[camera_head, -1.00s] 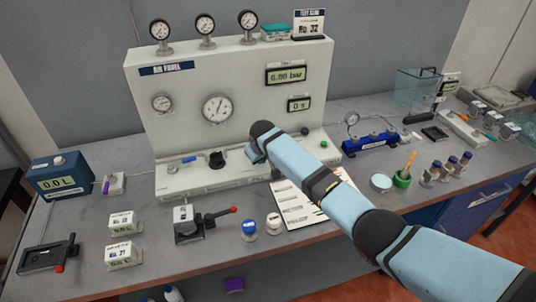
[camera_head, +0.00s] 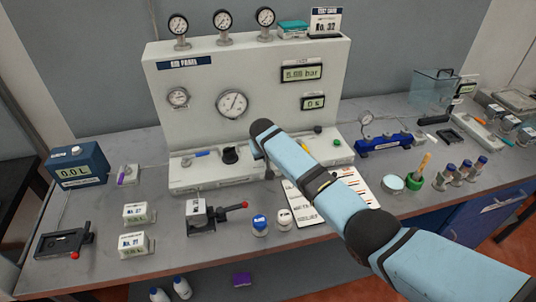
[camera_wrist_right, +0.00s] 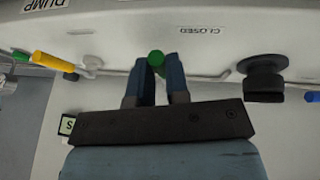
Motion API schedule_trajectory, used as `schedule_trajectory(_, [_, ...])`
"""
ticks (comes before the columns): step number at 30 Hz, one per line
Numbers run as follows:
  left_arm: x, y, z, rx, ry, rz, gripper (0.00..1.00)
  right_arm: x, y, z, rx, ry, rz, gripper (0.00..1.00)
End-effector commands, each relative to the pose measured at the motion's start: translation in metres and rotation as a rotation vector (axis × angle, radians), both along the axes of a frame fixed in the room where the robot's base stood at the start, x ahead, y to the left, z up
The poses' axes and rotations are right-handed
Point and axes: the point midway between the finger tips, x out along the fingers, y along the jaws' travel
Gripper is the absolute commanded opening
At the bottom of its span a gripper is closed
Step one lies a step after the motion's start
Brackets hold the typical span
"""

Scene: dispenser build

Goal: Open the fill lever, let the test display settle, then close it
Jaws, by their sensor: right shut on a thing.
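The air panel (camera_head: 210,105) stands at the back of the bench. My right arm crosses the head view from the lower right and hides the fill lever there. In the right wrist view my right gripper (camera_wrist_right: 160,66) is shut on a lever whose green tip (camera_wrist_right: 155,57) shows between the fingertips. A "CLOSED" label (camera_wrist_right: 203,30) is beside it. The large display (camera_head: 302,72) shows a bar reading, its digits too small to be sure of. A smaller display (camera_head: 313,102) sits below it. My left gripper is not in view.
A black knob (camera_wrist_right: 263,78) and a blue handle (camera_wrist_right: 294,96) lie to one side of the gripper, a yellow handle (camera_wrist_right: 53,62) to the other. Small boxes, a red-tipped lever clamp (camera_head: 200,217) and white-and-blue caps (camera_head: 259,225) stand on the bench front.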

Motion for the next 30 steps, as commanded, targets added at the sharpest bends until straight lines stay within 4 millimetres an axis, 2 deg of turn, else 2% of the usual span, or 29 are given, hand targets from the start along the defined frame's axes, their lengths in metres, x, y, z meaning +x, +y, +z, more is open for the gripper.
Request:
schedule_trajectory(2, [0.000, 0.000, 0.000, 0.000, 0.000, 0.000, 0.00, -0.001, 0.000, -0.001, 0.000, 0.004, -0.001, 0.00])
schedule_trajectory(3, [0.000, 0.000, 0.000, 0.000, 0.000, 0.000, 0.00, -0.001, 0.001, -0.001, 0.002, 0.003, -0.001, 0.24])
schedule_trajectory(5, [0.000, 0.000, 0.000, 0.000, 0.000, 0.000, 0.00, -0.001, 0.000, -0.001, 0.000, 0.003, 0.000, 0.38])
schedule_trajectory(6, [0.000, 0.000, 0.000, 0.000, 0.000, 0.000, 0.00, -0.001, 0.000, -0.001, 0.000, 0.003, 0.000, 0.41])
schedule_trajectory(14, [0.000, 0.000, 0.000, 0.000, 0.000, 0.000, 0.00, -0.001, 0.000, 0.000, 0.001, 0.001, 0.000, 0.41])
schedule_trajectory(19, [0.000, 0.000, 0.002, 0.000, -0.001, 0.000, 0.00, -0.005, 0.002, 0.011, 0.002, 0.000, 0.002, 0.41])
schedule_trajectory(23, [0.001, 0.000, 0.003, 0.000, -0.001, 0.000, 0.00, -0.014, 0.004, 0.030, 0.002, -0.001, 0.002, 0.41])
schedule_trajectory(30, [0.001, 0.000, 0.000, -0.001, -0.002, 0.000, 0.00, -0.037, 0.009, 0.079, 0.003, -0.002, 0.003, 0.41])
